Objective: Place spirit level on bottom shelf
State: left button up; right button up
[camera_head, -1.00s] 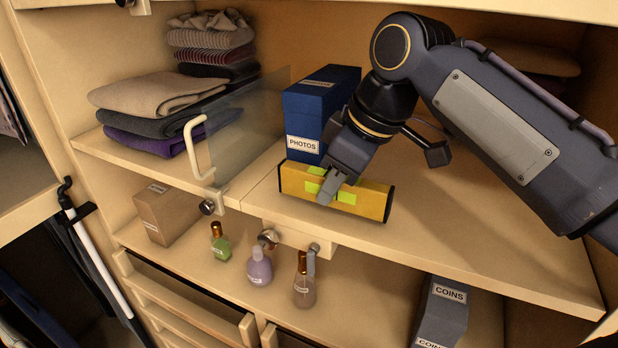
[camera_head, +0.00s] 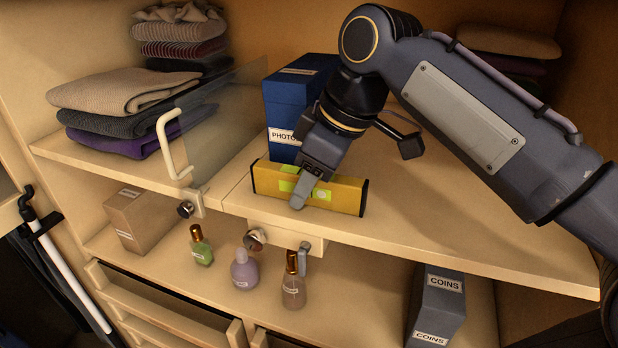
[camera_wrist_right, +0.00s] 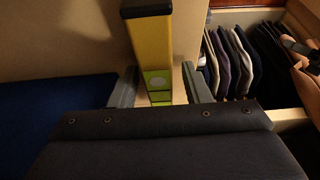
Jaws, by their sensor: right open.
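The yellow spirit level (camera_head: 343,194) with green vials and black ends lies on the upper shelf (camera_head: 440,233), near its front edge, in front of the blue photos box. My right gripper (camera_head: 299,196) reaches down over its middle. In the right wrist view the spirit level (camera_wrist_right: 150,48) stands between the two fingers of my open right gripper (camera_wrist_right: 160,88), with a gap at its sides. The bottom shelf (camera_head: 345,290) shows below. My left gripper is out of view.
A blue photos box (camera_head: 284,101) stands behind the level. A clear panel with a white handle (camera_head: 165,145) is to the left. Below are a brown box (camera_head: 142,217), green (camera_head: 201,247), purple (camera_head: 244,270) and brown (camera_head: 292,285) bottles, and a grey coins box (camera_head: 437,300).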

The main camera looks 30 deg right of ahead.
jog(key=shift+r, duration=0.1)
jog(key=shift+d+r, duration=0.1)
jog(key=shift+r, duration=0.1)
jog(key=s+d+b, duration=0.1)
jog(key=s+d, duration=0.1)
jog(key=s, duration=0.1)
jog(key=s+d+b, duration=0.1)
jog(key=s+d, duration=0.2)
jog(key=s+d+b, duration=0.1)
jog(key=s+d, duration=0.1)
jog(key=s, duration=0.1)
jog(key=shift+d+r, duration=0.25)
jog(key=shift+r, duration=0.05)
jog(key=shift+s+d, duration=0.25)
jog(key=shift+s, duration=0.05)
